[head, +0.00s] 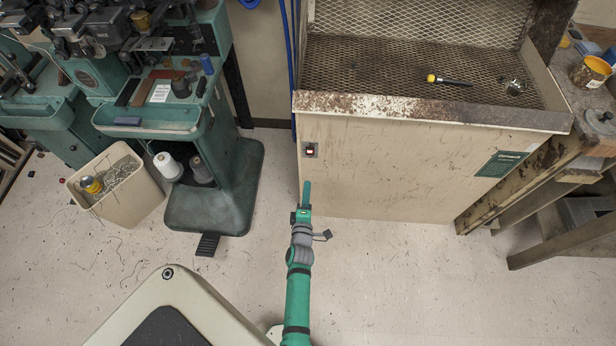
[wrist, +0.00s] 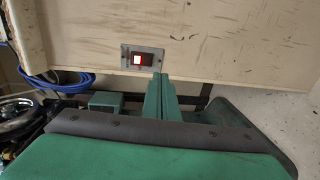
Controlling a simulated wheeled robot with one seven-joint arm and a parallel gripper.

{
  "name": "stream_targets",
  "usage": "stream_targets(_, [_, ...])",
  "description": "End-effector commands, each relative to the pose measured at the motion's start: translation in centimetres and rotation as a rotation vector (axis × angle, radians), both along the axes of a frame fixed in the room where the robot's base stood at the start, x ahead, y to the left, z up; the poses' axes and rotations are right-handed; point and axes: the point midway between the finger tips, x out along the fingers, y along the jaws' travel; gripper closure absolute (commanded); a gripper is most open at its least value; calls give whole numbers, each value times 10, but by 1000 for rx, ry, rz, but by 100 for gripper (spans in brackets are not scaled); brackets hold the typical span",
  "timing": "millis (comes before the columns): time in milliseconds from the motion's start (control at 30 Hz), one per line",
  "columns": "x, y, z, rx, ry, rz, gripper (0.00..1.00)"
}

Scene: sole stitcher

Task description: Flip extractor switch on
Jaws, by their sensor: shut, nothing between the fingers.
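The extractor switch (head: 310,150) is a small red rocker on a metal plate, on the left part of the front of a cream extractor cabinet (head: 400,165). In the wrist view the switch (wrist: 138,59) shows a bright lit patch on its left side and a dark part on its right. My gripper (head: 306,184) is shut and empty. In the head view its green fingers point up, a little below the switch. In the wrist view the fingertips (wrist: 160,78) appear just below and right of the switch plate. I cannot tell whether they touch it.
A mesh-topped bench with a yellow-ended tool (head: 448,80) is above the cabinet front. Blue cables (head: 290,60) hang at the cabinet's left edge. A green stitching machine and a waste bin (head: 118,185) stand left; a workbench (head: 585,130) stands right. Floor before the cabinet is clear.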

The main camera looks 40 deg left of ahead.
Motion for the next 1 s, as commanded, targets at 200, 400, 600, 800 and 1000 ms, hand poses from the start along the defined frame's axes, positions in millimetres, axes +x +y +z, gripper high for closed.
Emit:
stream_targets(200, [-24,-11,-3,-1,-1,6,100])
stream_targets(400, [-29,-14,-3,1,-1,8,100])
stream_targets(600, [-26,-19,-4,0,-1,-3,100])
stream_targets(800, [-24,-22,-4,0,0,-9,100])
stream_targets(1000, [-27,-25,-4,9,7,-13,100])
